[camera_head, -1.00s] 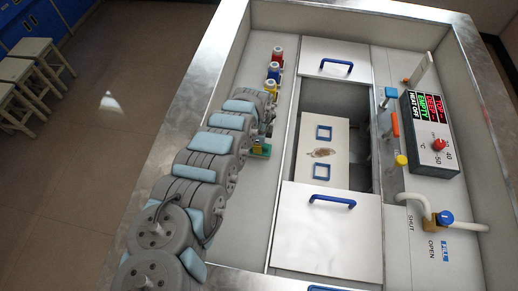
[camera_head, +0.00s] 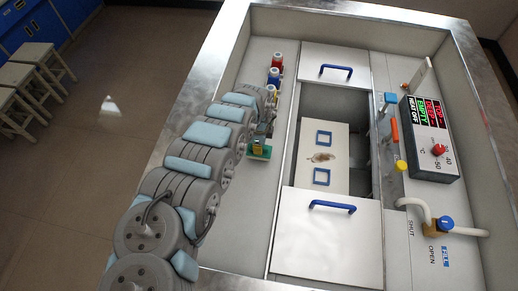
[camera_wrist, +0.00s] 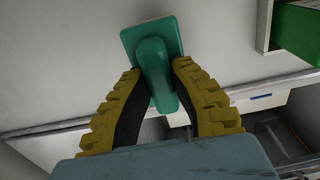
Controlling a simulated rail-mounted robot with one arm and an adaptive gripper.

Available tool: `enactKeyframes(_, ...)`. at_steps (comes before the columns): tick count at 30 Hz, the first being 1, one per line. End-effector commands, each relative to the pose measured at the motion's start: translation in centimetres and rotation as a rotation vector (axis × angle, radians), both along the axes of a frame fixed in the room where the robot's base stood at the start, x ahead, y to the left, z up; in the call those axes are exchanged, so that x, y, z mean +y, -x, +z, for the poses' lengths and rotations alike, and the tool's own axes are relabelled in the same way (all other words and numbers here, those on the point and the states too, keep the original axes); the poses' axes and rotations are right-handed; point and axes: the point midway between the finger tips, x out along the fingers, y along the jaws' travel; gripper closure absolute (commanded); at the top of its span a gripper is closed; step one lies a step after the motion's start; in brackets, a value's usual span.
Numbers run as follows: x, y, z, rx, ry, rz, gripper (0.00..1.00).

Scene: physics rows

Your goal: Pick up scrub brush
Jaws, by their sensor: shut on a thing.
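The scrub brush (camera_wrist: 152,50) is green, with a flat head and a rounded handle, in the wrist view. My gripper (camera_wrist: 157,78) has yellow ridged fingers with dark inner pads, and it is shut on the brush handle from both sides. In the head view the brush (camera_head: 258,152) is a small green shape at the end of my arm, over the left counter strip. Its bristles cannot be made out, and I cannot tell whether it touches the counter.
Bottles with red, blue and yellow (camera_head: 273,76) stand just behind the brush. To the right are an open well with a stained white board (camera_head: 338,158), a white lid (camera_head: 330,225) with a blue handle, and a control box (camera_head: 430,140). A green box (camera_wrist: 300,32) shows in the wrist view.

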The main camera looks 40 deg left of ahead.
Motion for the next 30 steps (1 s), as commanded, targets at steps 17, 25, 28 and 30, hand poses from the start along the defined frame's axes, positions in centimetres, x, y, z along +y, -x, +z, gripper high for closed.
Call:
enactKeyframes(17, -2.0, 3.7, 5.6, 0.000, -0.004, 0.000, 1.00)
enactKeyframes(25, -3.3, 5.5, 6.9, 0.003, -0.001, 0.000, 1.00)
enactKeyframes(28, -3.5, 6.2, 7.1, 0.004, -0.002, 0.001, 1.00)
enactKeyframes(30, -3.9, 6.5, 7.5, 0.005, -0.002, -0.001, 1.00)
